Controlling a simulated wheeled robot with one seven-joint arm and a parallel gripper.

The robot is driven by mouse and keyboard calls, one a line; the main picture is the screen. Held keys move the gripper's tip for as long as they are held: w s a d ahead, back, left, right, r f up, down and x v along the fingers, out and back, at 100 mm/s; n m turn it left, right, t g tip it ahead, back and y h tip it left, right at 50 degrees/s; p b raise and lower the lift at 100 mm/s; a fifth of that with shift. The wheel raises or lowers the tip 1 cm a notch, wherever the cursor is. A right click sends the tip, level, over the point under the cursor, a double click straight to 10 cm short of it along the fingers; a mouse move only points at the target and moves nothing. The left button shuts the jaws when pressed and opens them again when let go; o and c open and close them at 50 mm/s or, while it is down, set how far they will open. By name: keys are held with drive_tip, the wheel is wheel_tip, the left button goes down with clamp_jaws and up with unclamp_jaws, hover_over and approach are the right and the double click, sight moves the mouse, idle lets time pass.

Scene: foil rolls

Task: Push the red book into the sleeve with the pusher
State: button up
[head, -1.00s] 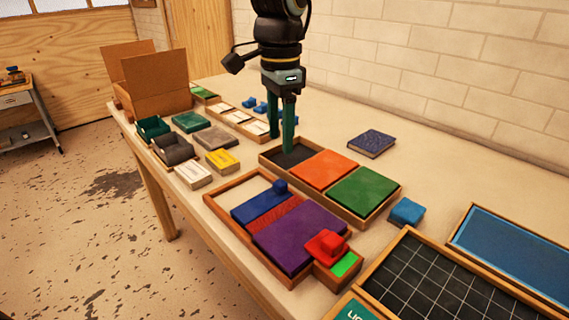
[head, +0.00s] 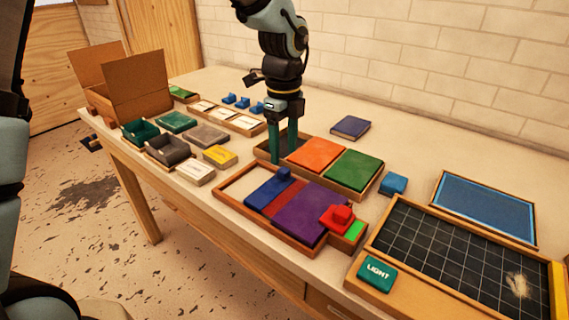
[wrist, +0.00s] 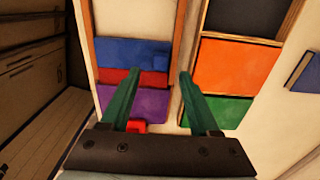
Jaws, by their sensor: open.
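My gripper (head: 284,157) is open and empty, pointing down by the left end of the rear tray. The red book (head: 274,197) shows as a narrow red strip in the front tray (head: 228,202), between a blue slab with a knob (head: 266,186), which looks like the pusher, and a purple slab (head: 306,214), which may be the sleeve. I cannot tell how much of the book is covered.
The rear tray holds an orange slab (head: 316,154) and a green slab (head: 354,171). A red knobbed block (head: 337,217) sits at the front tray's right end, beside a bright green patch. A gridded board (head: 440,250) stands right. A dark blue book (head: 350,127) lies behind.

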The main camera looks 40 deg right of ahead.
sight(283, 169)
drive_tip(key=shift+f+p, duration=0.4)
drive_tip(key=shift+f, duration=2.3)
drive_tip(key=shift+c, duration=0.4)
clamp_jaws()
